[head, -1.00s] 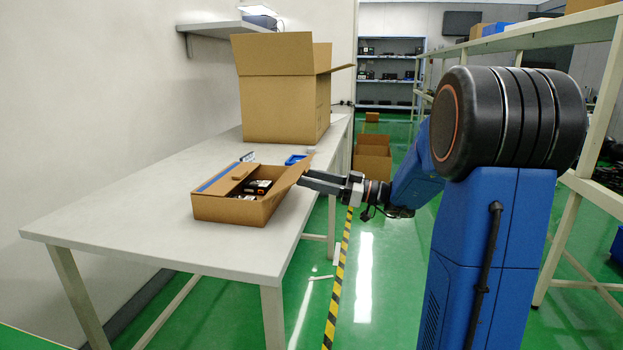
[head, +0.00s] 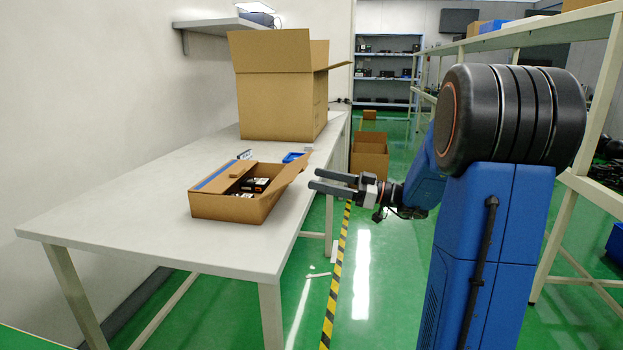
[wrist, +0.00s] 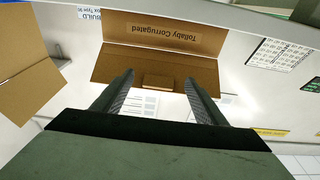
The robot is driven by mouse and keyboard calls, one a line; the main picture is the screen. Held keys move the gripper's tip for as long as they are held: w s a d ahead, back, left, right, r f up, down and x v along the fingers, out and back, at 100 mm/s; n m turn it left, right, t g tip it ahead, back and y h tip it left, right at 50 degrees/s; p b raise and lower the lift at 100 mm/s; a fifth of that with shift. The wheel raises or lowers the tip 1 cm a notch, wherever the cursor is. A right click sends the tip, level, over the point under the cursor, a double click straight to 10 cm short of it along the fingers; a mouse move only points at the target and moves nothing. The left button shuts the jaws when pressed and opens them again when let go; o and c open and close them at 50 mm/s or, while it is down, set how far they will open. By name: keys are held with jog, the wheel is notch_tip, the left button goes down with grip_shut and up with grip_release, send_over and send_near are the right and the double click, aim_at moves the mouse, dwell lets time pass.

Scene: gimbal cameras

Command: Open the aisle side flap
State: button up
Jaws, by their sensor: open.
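The small open cardboard box (head: 235,208) sits near the aisle edge of the table. Its aisle side flap (head: 290,175) is raised and leans outward over the right side. The opposite flap, with a blue strip (head: 215,178), lies over part of the box. Dark and white items (head: 252,186) show inside. My gripper (head: 315,179) is open and empty, just to the right of the raised flap, with a small gap. In the wrist view, printed cardboard (wrist: 160,38) lies beyond the open fingers (wrist: 158,76); the box interior is hidden there.
A large open carton (head: 280,95) stands at the back of the white table (head: 130,235). A blue tray (head: 294,157) lies behind the small box. Another carton (head: 369,155) is on the floor. The green aisle (head: 385,270) is clear in front of the table.

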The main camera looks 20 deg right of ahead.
jog(key=v, duration=1.3)
jog(key=s+a+f+m+g+h, duration=0.1)
jog(key=s+a+f+g, duration=0.15)
jog(key=a, duration=0.45)
jog(key=s+a+f+m+g+h, duration=0.1)
jog(key=s+a+f+g+h, duration=0.2)
jog(key=a, duration=0.4)
jog(key=s+a+f+m+g, duration=0.1)
jog(key=s+a+m+g, duration=0.1)
jog(key=s+a+g, duration=0.3)
jog(key=s+a+f+m+h, duration=0.2)
jog(key=s+a+f+h, duration=0.3)
jog(key=s, duration=0.2)
jog(key=s+d+f+m+t+h, duration=0.2)
jog(key=s+d+m+t+h, duration=0.1)
jog(key=s+h, duration=0.4)
jog(key=shift+d+m, duration=0.9)
jog(key=shift+d, duration=0.05)
